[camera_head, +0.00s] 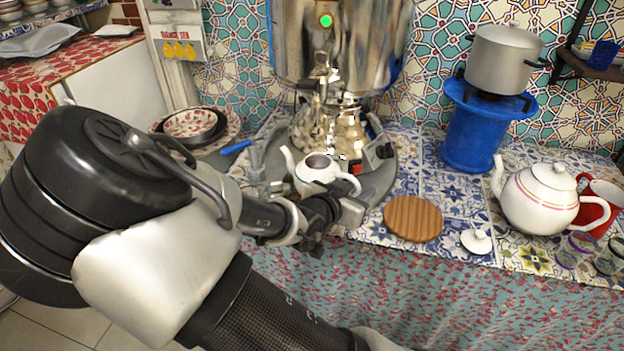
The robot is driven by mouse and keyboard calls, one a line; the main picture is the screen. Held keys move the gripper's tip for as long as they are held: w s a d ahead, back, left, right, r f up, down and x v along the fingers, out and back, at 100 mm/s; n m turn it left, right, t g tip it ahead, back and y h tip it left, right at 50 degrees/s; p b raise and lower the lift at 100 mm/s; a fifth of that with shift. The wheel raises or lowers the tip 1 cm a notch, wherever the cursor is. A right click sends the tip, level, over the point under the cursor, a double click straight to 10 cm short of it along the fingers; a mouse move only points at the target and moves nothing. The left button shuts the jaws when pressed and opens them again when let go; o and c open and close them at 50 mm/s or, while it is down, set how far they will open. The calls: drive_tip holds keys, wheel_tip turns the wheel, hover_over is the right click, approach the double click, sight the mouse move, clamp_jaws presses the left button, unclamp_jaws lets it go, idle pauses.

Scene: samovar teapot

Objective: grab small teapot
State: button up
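The small white teapot (314,174) stands upright without a lid on the round grey tray (377,192) below the samovar. Its spout points left and its handle is on the right. A small white lid (476,241) lies apart on the tiled counter. My gripper (322,212) is at the counter's front edge, just in front of the small teapot in the picture. My own arm hides much of it, and its fingers cannot be made out clearly. I cannot tell whether it touches the teapot.
The metal samovar (340,40) stands behind the teapot. A round wooden board (412,218) lies to the right. A larger white teapot (540,198), red mug (603,199) and glasses (575,248) stand farther right. A blue stove (485,130) carries a pot (503,58). Plates (192,124) are left.

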drive_tip(key=b+x, duration=0.1)
drive_tip(key=x, duration=0.2)
drive_tip(key=shift+w+d+f, duration=0.1)
drive_tip(key=shift+w+d, duration=0.05)
drive_tip(key=shift+w, duration=0.05)
clamp_jaws()
idle(0.3)
